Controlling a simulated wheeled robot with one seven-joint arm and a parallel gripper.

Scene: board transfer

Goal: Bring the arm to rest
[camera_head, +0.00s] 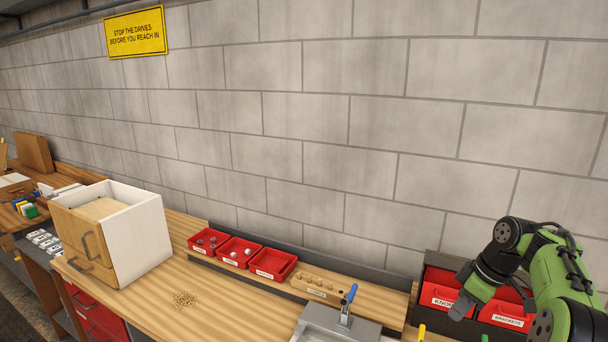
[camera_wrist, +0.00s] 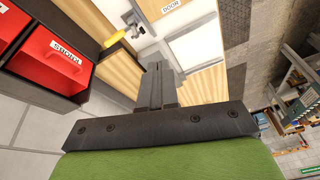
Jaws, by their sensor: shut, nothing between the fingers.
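My green and black arm is at the right of the head view. My gripper (camera_head: 460,308) points down in front of the red bins at the right of the bench. In the wrist view my gripper (camera_wrist: 159,68) has its two dark fingers together with nothing between them. It is above the bench and touches nothing that I can see.
A dark rack holds labelled red bins (camera_head: 440,290) close behind my gripper. Small red trays (camera_head: 238,251) stand along the wall. A white drawer cabinet (camera_head: 146,240) is at the left.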

